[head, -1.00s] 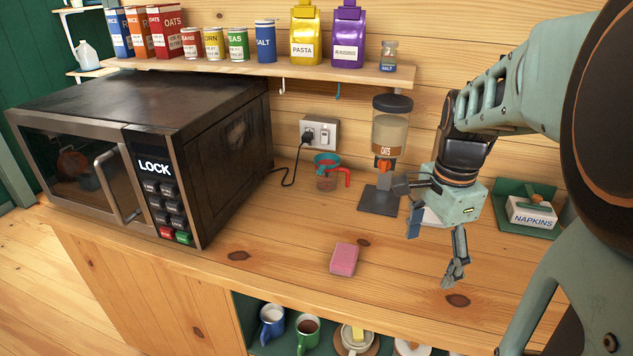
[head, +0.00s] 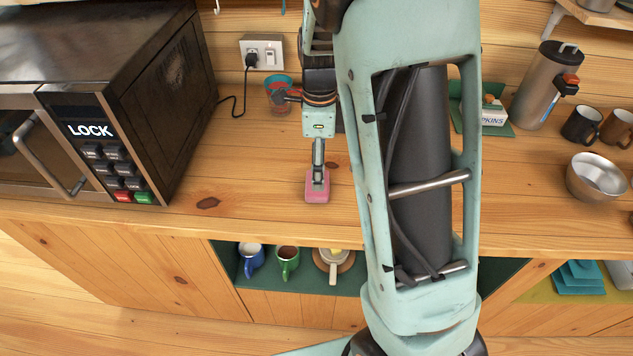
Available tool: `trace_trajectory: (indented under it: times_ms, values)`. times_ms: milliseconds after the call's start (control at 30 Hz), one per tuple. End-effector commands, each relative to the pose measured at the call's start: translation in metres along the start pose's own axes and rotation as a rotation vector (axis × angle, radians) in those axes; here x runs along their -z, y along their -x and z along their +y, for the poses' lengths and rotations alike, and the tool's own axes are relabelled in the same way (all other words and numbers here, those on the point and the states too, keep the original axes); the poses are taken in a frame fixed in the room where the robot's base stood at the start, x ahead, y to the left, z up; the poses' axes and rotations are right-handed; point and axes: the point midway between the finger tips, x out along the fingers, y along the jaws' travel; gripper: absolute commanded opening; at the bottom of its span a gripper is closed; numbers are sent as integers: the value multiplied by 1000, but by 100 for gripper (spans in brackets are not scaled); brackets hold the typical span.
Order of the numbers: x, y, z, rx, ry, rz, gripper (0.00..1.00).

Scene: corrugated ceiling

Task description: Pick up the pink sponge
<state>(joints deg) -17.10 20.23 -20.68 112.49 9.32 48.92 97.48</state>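The pink sponge (head: 317,195) is on or just over the wooden counter, in front of the wall outlet and to the right of the microwave. My gripper (head: 318,176) points down at it from above and behind. The fingers line up one behind the other and overlap the sponge's far part. Whether they are closed on it, and whether the sponge touches the counter, I cannot tell. The near end of the sponge shows clear of the fingers.
The microwave (head: 92,90) stands on the left. A teal and red measuring cup (head: 279,96) is behind my gripper. A metal bowl (head: 597,176), dark mugs and a steel dispenser (head: 545,86) are on the right. The counter (head: 245,190) between microwave and sponge is clear.

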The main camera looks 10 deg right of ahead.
Motion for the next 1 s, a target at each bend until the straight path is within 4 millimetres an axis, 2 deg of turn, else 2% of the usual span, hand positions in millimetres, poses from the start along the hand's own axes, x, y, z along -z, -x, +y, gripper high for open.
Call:
trace_trajectory:
  times_ms: [267, 500, 800, 867, 1000]
  values:
    - [-1, -25, 1, -2, 2, 1, 82]
    - [-2, -60, 1, -2, 2, 1, 82]
    - [-3, -66, 0, 2, 2, 0, 82]
    - [-3, -66, 0, 2, 2, 0, 78]
    - [-3, -66, 0, 1, 2, 0, 62]
